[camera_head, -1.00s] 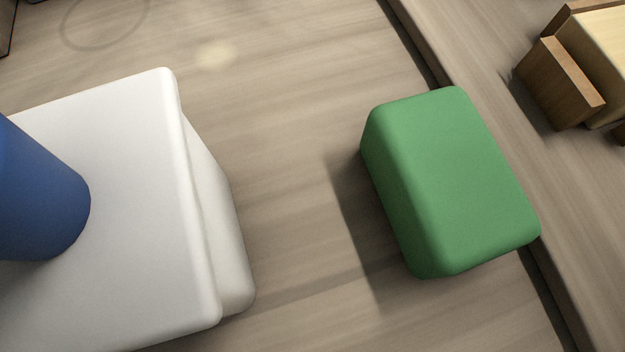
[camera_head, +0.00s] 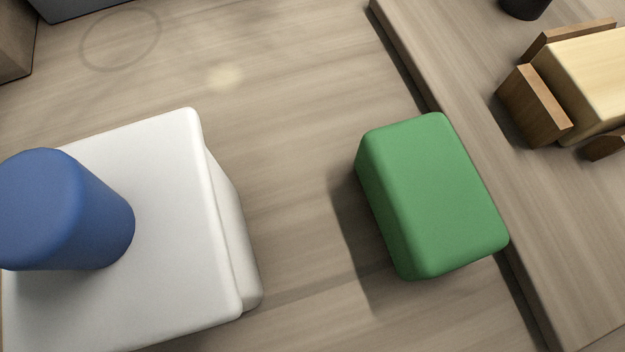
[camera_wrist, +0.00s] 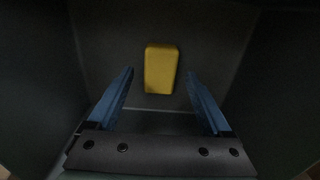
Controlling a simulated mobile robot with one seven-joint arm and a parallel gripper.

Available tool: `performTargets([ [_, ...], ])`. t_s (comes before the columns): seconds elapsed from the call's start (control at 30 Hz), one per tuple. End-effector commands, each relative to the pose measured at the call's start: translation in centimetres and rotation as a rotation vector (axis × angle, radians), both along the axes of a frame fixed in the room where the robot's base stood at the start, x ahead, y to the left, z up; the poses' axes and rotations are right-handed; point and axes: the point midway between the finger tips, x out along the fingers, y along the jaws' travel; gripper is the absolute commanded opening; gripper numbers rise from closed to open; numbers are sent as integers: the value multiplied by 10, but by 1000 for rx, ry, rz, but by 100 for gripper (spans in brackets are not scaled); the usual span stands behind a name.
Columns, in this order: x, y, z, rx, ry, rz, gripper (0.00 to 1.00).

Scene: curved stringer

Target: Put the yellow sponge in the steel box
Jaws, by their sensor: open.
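The yellow sponge (camera_wrist: 161,68) shows in the wrist view as a small upright rounded block against the dark grey far surface of an enclosure. My gripper (camera_wrist: 160,75) is open, with one blue finger on each side of the sponge in the picture. The fingers are empty, and the sponge looks to be beyond their tips; the exact gap is hard to judge. Dark walls stand left and right of my gripper. I cannot tell whether this enclosure is the steel box. Neither the sponge nor my gripper shows in the head view.
In the head view a white block (camera_head: 170,190) bears a blue cylinder (camera_head: 75,215). A green block (camera_head: 430,195) lies beside a raised wooden edge (camera_head: 405,55). A pale block (camera_head: 590,75) with brown wooden pieces is at upper right. Bare wood lies between the white and green blocks.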

Motion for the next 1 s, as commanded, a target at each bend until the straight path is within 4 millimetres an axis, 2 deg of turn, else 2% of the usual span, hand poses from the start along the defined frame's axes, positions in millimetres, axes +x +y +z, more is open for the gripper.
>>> performTargets([
  [0.03, 0, 0, 20, 1, -2, -1, 84],
  [0.1, 0, 0, 36, 1, -2, -2, 84],
  [0.3, 0, 0, 73, 1, -2, 0, 84],
  [0.4, 0, 0, 83, 0, 0, 0, 84],
  [0.57, 0, 0, 90, 0, 0, 0, 84],
  [1.0, 0, 0, 90, 0, 1, 0, 84],
])
